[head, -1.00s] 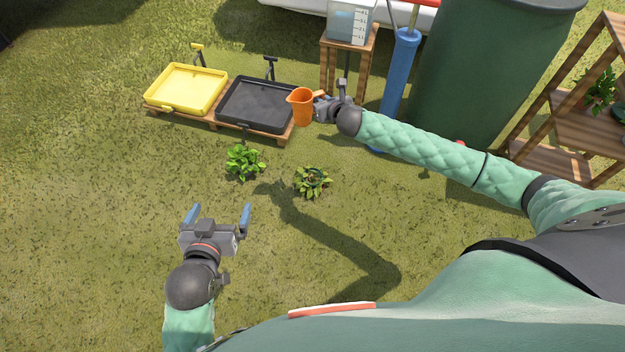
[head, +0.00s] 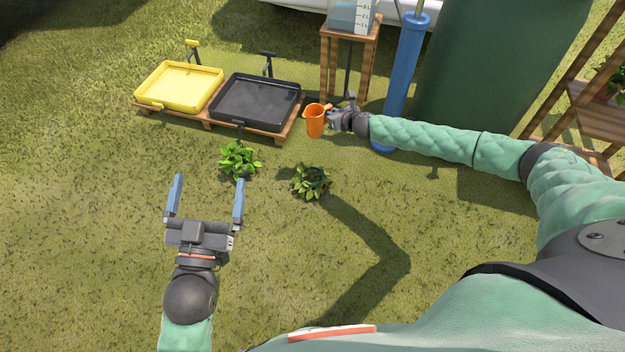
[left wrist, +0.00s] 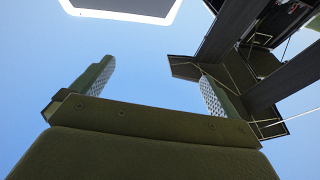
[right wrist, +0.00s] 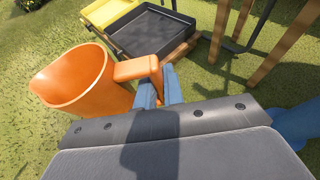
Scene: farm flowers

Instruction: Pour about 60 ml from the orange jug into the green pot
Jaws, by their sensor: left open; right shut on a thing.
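The orange jug (head: 315,122) is held upright by its handle in my right gripper (head: 330,116), to the right of the black tray. The right wrist view shows the jug (right wrist: 78,82) with its mouth up, and my right gripper (right wrist: 160,88) shut on the handle; the part of its inside that shows is plain orange. My left gripper (head: 206,198) is open and empty over the grass. In the left wrist view, my left gripper (left wrist: 150,90) has only sky and dark structures beyond it. Two leafy plants stand on the grass below the jug; a green pot cannot be made out.
The leafy plants are a left one (head: 239,160) and a right one (head: 310,181). A yellow tray (head: 180,108) and black tray (head: 238,121) sit on a wooden pallet. A blue cylinder (head: 405,70), a wooden stand (head: 328,60) and a large green barrel (head: 490,80) are behind my right arm.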

